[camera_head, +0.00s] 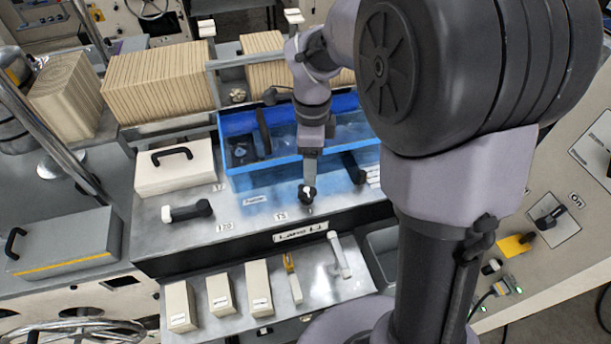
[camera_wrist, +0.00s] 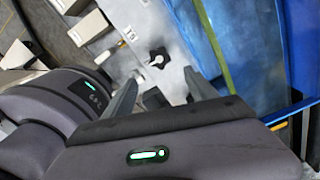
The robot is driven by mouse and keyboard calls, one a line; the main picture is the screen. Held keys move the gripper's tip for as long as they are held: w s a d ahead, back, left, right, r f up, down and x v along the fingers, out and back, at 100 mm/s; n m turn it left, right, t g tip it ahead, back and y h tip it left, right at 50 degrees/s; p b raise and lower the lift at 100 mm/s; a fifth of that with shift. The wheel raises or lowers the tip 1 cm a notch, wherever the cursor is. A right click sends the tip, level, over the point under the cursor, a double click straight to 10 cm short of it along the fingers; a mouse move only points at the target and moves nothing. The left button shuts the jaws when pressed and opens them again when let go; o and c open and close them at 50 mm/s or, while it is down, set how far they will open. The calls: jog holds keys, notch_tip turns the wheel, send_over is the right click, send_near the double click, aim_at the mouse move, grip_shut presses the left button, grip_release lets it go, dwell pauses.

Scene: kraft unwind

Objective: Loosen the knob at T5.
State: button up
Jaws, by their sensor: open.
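The knob (camera_wrist: 157,58) is small and black with a white part. It stands on a light metal surface near a small label (camera_wrist: 127,36) that looks like T5. In the head view the knob (camera_head: 308,193) shows at the tip of my arm, just right of the label (camera_head: 280,216).
A blue tray (camera_head: 240,181) lies behind the knob. A white box with a black handle (camera_head: 175,168) and a black-and-white lever (camera_head: 187,211) stand to the left. Several cream blocks (camera_head: 220,295) and a white-handled tool (camera_head: 339,254) are on the lower shelf. The metal around the knob is mostly clear.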

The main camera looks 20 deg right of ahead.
aim_at(310, 189)
notch_tip(310, 189, down, 10)
jog(key=shift+w+a+r+b, duration=0.1)
jog(key=shift+r+b, duration=0.1)
jog(key=shift+b, duration=0.6)
jog(key=shift+c, duration=0.5)
jog(key=c, duration=1.3)
